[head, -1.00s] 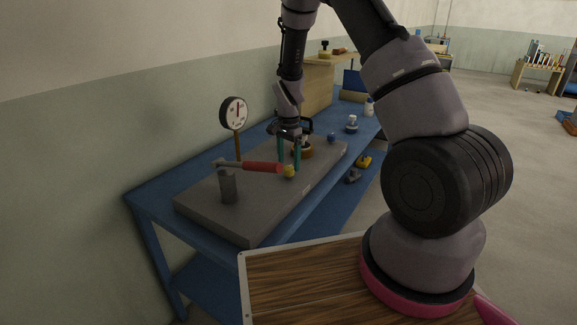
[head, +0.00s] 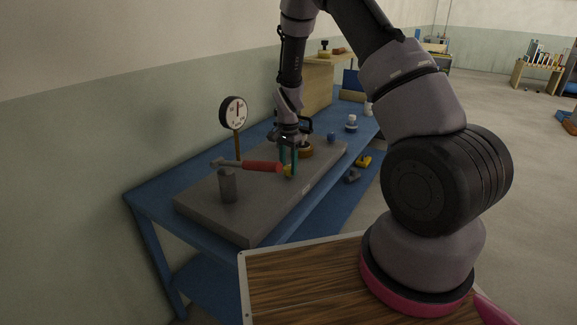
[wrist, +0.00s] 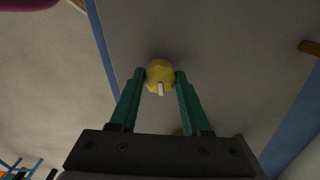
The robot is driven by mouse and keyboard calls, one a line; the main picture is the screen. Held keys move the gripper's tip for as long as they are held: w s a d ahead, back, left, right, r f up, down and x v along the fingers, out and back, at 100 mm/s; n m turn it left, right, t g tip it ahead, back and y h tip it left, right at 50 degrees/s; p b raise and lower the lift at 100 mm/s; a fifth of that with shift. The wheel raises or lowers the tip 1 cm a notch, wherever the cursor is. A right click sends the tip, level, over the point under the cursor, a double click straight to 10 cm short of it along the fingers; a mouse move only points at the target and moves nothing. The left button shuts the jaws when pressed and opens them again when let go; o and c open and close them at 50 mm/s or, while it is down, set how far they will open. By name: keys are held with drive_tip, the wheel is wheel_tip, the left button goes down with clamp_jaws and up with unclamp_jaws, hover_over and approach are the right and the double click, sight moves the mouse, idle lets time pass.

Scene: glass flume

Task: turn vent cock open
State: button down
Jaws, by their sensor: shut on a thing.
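The vent cock appears to be the small yellow knob (wrist: 160,70) on the grey slab. In the wrist view it sits between the tips of my gripper (wrist: 160,78), with a short white mark on its near side. Both teal fingers touch its sides, so my gripper is shut on it.
The grey slab (head: 205,205) lies on a blue bench (head: 160,190). Left of my gripper, a red-handled lever (head: 262,167) sits on a grey post (head: 228,186). A dial gauge (head: 234,112) stands behind. A brown round part (head: 306,151) and a blue knob (head: 331,137) are to the right.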

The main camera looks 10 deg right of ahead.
drive_tip(key=n, duration=0.4)
drive_tip(key=shift+n, duration=0.4)
drive_tip(key=n, duration=0.4)
drive_tip(key=shift+n, duration=0.3)
drive_tip(key=n, duration=0.4)
drive_tip(key=shift+n, duration=2.1)
drive_tip(key=shift+c, duration=1.9)
unclamp_jaws()
